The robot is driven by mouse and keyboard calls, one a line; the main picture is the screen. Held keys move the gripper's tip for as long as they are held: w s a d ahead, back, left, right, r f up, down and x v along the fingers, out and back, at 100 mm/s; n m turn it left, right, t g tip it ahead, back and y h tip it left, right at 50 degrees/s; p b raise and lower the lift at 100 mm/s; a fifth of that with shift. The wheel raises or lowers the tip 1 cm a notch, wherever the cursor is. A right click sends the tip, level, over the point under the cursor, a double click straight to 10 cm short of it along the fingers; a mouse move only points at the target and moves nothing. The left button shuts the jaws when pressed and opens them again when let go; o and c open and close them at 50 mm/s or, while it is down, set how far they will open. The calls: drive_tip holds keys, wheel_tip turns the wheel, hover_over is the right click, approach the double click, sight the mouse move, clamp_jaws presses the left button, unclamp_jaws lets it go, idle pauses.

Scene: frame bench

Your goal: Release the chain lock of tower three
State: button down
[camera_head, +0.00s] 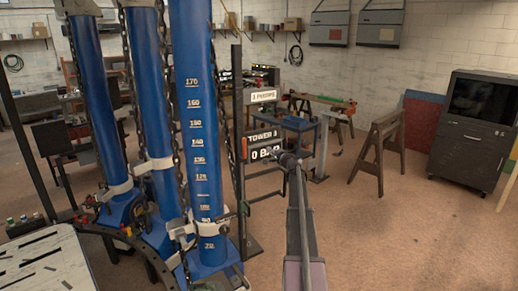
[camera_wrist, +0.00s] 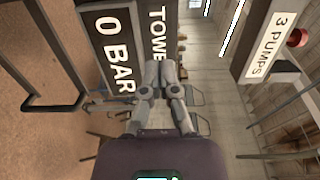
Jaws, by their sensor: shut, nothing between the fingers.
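The blue tower (camera_head: 205,130) with a white number scale from 70 to 170 stands nearest. Dark chains (camera_head: 175,120) hang beside it. Grey clamp pieces (camera_head: 182,232) sit low on its left, and a dark fitting (camera_head: 234,213) juts out low on its right; I cannot tell which part is the chain lock. A "TOWER 3" sign (camera_head: 264,135) stands right of it, above a "0 BAR" display (camera_head: 262,153), which also shows in the wrist view (camera_wrist: 113,50). My gripper (camera_head: 284,156) is shut and empty, its fingertips (camera_wrist: 159,72) in front of the sign; contact is unclear.
Two more blue towers (camera_head: 92,95) stand left. A "3 PUMPS" sign (camera_wrist: 270,45) is at upper right in the wrist view, near a red knob (camera_wrist: 298,37). A sawhorse (camera_head: 378,145) and a black cabinet (camera_head: 472,130) stand right. Open floor (camera_head: 400,235) lies at front right.

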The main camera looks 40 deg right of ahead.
sight(244, 146)
drive_tip(key=w+a, duration=0.3)
drive_tip(key=w, duration=0.8)
idle(0.3)
drive_tip(key=shift+w+a+r, duration=0.15)
drive_tip(key=shift+a, duration=0.5)
idle(0.8)
drive_tip(key=a+n, duration=0.2)
drive_tip(key=shift+w+a+n, duration=0.1)
drive_tip(key=shift+a+n, duration=0.15)
drive_tip(key=shift+n, duration=0.05)
drive_tip(key=shift+w+a+f+n+b, duration=0.15)
drive_tip(key=shift+a+f+n, duration=0.1)
drive_tip(key=shift+a+n, duration=0.35)
drive_tip(key=shift+w+a+f+n+b, duration=0.15)
drive_tip(key=shift+a+f+n, duration=0.15)
drive_tip(key=shift+a+n, duration=0.25)
drive_tip(key=shift+a+f+n+b, duration=0.15)
drive_tip(key=shift+a+f+n, duration=0.1)
drive_tip(key=shift+a+n, duration=0.35)
drive_tip(key=shift+a, duration=0.2)
